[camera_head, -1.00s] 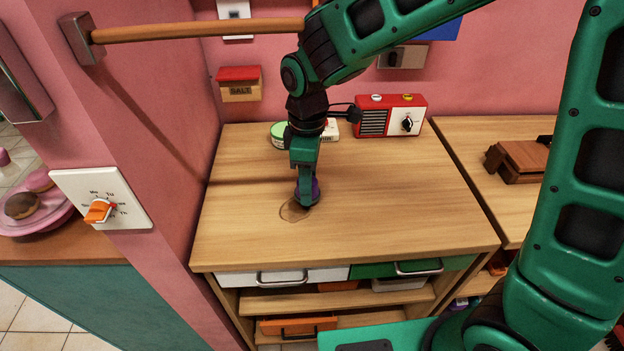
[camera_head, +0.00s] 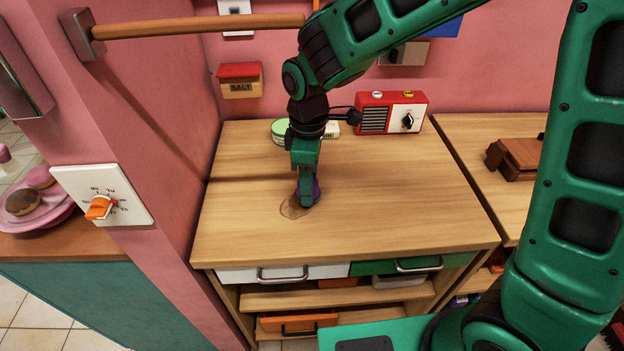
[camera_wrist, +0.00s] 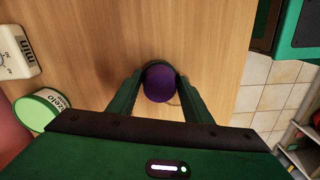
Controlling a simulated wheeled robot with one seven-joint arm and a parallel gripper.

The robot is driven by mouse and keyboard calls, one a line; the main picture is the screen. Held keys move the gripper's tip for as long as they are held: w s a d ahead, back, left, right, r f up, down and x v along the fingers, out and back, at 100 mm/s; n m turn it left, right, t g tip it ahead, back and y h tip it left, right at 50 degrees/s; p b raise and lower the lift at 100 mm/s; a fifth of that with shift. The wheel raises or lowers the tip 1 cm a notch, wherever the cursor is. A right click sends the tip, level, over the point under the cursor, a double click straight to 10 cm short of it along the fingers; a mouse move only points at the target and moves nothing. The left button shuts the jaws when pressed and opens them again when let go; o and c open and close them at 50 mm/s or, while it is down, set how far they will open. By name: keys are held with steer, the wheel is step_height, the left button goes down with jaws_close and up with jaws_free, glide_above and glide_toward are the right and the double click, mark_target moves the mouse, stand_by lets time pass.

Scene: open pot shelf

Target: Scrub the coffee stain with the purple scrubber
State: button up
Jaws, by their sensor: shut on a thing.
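The purple scrubber (camera_head: 316,190) is held in my gripper (camera_head: 306,196), low over the wooden counter top. In the wrist view the scrubber (camera_wrist: 160,84) shows as a round purple shape between the two fingers of my gripper (camera_wrist: 160,90), which are shut on it. The coffee stain (camera_head: 291,208) is a thin brown ring on the counter, just left of and in front of the gripper tip. The gripper hides the ring's right edge and most of the scrubber. I cannot tell whether the scrubber touches the wood.
At the back of the counter (camera_head: 400,215) stand a green-lidded tin (camera_head: 280,130), a white timer (camera_wrist: 18,52) and a red-and-white radio (camera_head: 390,113). A pink wall with a wooden rail (camera_head: 200,29) bounds the left. The counter's middle and right are clear.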

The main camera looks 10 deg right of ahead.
steer(key=shift+f, duration=0.3)
steer(key=shift+a, duration=0.1)
